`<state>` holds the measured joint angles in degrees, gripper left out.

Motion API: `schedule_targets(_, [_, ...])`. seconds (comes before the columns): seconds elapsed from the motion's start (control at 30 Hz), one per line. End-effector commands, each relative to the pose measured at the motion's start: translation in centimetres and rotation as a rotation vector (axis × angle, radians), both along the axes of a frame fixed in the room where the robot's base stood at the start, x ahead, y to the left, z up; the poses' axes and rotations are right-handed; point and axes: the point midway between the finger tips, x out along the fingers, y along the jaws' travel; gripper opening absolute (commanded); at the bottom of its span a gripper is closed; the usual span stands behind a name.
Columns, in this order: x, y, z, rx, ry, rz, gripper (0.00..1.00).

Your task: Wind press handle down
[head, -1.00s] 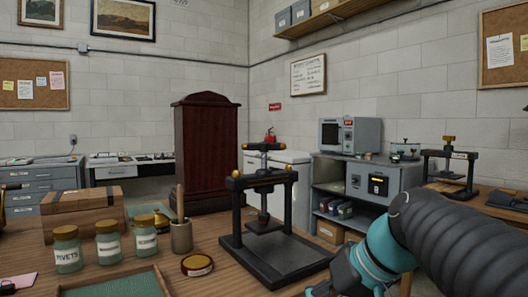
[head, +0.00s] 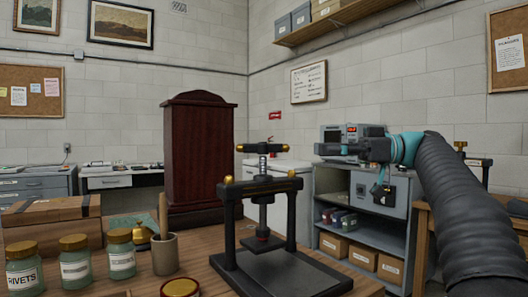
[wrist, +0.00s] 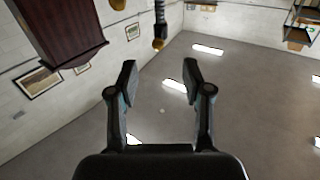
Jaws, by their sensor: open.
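The black press (head: 280,275) stands upright on the wooden bench in the head view. Its crossbar (head: 262,187) has brass caps at both ends. The pressing plate (head: 262,243) hangs above the base. My gripper (head: 325,149) is right of the handle at about its height, pointing left, empty and apart from it. In the wrist view, which looks upside down, my gripper (wrist: 158,78) has its fingers spread; the handle (wrist: 158,43) shows beyond them.
Jars (head: 75,259), a cup (head: 165,254) and a wooden box (head: 53,220) stand left of the press. A round tin (head: 180,288) is in front. A grey shelf unit (head: 365,230) stands behind my arm. The air between gripper and handle looks clear.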

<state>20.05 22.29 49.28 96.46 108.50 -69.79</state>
Motion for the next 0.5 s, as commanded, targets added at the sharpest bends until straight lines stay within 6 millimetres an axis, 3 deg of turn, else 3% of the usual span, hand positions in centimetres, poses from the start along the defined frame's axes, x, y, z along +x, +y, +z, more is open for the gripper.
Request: schedule_targets(0.5, [0.0, 8.7, 0.0, -0.001, 0.001, 0.003, 0.50])
